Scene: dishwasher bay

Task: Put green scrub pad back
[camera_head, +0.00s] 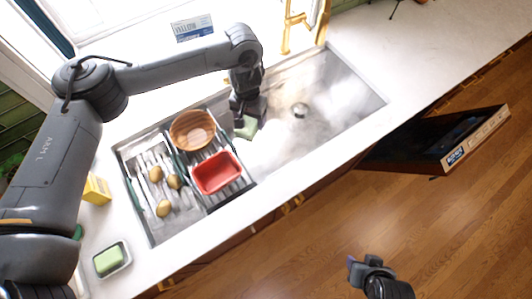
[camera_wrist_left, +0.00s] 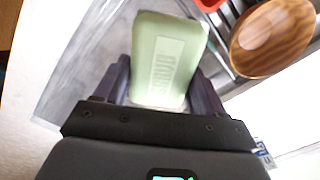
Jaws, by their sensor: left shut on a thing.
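The green scrub pad (camera_wrist_left: 168,60) is between the two fingers of my left gripper (camera_wrist_left: 160,92), which is shut on it. In the head view the pad (camera_head: 246,129) shows below my left gripper (camera_head: 243,118), in the sink area just right of the dish rack. I cannot tell from these views whether the pad touches the sink floor. My right gripper (camera_head: 364,264) is over the wooden floor, away from the counter, with nothing visible in it; its finger gap is unclear.
A rack holds a wooden bowl (camera_head: 193,130) and a red tub (camera_head: 216,173). Several brownish oval items lie left of them. A white dish (camera_head: 127,262) with a green block (camera_head: 108,260) and a yellow box (camera_head: 97,190) stand on the counter. An open dishwasher door (camera_head: 420,150) juts out at right.

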